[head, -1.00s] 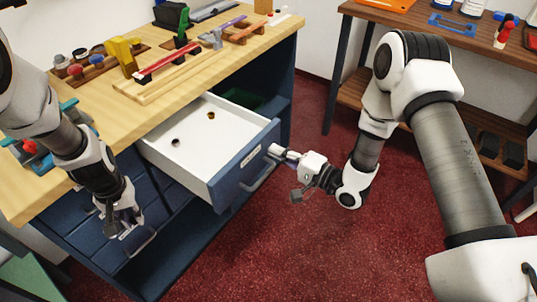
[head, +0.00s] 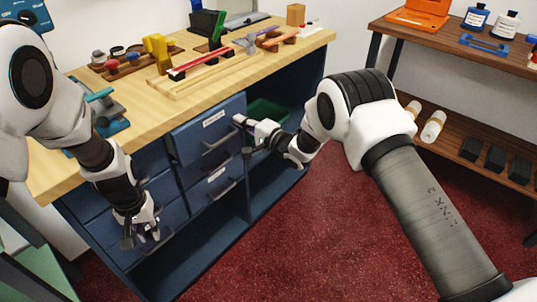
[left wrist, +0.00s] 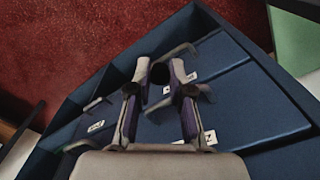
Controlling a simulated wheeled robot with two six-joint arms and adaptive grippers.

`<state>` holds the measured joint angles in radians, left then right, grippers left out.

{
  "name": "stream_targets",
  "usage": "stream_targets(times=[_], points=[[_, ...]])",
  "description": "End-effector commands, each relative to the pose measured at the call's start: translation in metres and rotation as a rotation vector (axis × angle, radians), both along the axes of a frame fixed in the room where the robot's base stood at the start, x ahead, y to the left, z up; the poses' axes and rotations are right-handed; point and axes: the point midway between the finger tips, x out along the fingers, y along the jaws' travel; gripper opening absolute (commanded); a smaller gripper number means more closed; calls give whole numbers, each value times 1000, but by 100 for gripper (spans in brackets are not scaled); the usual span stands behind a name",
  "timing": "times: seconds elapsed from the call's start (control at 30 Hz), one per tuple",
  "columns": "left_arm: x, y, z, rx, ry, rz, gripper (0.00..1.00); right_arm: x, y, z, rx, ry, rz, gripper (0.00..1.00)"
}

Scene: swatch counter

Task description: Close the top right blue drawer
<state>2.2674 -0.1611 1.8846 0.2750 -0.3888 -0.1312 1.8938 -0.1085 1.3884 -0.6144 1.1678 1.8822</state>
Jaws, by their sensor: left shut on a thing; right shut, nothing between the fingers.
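The counter top (head: 120,110) holds tools, wooden rails and a yellow block. A green bin (head: 268,112) sits in the open shelf right of the drawer. A wooden shelf unit (head: 470,120) stands at the right. Red carpet (head: 330,225) lies free between.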

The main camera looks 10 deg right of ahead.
Motion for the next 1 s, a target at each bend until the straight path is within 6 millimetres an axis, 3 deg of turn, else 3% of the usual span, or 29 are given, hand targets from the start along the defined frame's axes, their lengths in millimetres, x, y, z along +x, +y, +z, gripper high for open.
stream_targets(times=[0.2, 0.4, 0.83, 1.0], points=[[0, 0, -9, 0, 0, 0, 11, 20, 16, -2, 0, 0, 0, 0], [0, 0, -11, 0, 0, 0, 11, 28, 22, -1, -1, 0, 0, 0], [0, 0, -10, 0, 0, 0, 11, 30, 22, 3, 1, -6, -1, 0], [0, 0, -1, 0, 0, 0, 11, 25, 21, 6, 1, -4, -1, 0]])
